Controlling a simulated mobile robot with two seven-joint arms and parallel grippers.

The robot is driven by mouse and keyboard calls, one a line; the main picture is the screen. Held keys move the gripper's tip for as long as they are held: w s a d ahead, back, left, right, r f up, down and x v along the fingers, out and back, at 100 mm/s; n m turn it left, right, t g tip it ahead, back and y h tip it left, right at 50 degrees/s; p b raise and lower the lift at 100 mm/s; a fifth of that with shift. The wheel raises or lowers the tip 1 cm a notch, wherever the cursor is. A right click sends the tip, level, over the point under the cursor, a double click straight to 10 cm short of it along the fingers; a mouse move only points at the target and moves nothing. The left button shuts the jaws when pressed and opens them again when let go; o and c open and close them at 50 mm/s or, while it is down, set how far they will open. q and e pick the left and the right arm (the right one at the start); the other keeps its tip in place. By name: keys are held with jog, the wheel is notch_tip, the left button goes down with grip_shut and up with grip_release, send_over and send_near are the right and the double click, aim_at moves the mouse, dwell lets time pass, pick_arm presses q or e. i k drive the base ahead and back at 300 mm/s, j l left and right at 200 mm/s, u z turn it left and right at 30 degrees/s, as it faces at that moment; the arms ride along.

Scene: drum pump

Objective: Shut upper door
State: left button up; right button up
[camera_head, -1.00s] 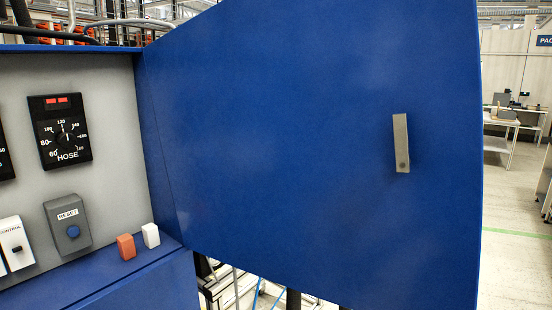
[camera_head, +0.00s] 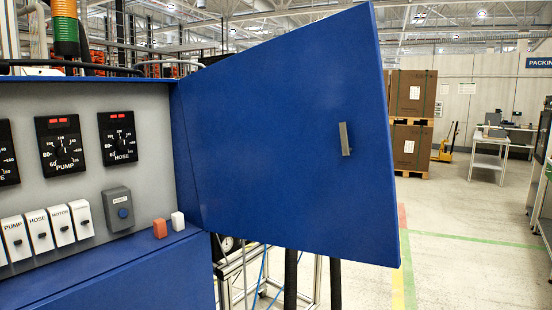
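The upper door (camera_head: 285,140) is a large blue panel. It stands wide open to the right of the grey control panel (camera_head: 85,170), joined to the cabinet along its left edge. A slim metal handle (camera_head: 345,139) sits on the door face toward its right side. Neither of my grippers shows in the head view.
The control panel carries dials, a row of white switches (camera_head: 60,228) and a grey button box (camera_head: 119,209). An orange block (camera_head: 160,228) and a white block (camera_head: 178,221) stand on the blue ledge (camera_head: 120,268). Open floor (camera_head: 460,230) lies to the right.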

aim_at(261, 121)
jog(key=k+u, duration=0.2)
jog(key=u, duration=0.15)
jog(key=k+j+u, duration=0.1)
jog(key=u, duration=0.2)
jog(key=k+u, duration=0.1)
jog(key=u, duration=1.2)
jog(key=k+l+u, duration=0.2)
jog(key=l, duration=1.65)
jog(key=k+l, duration=0.15)
jog(key=l, duration=2.2)
jog(key=k, duration=0.05)
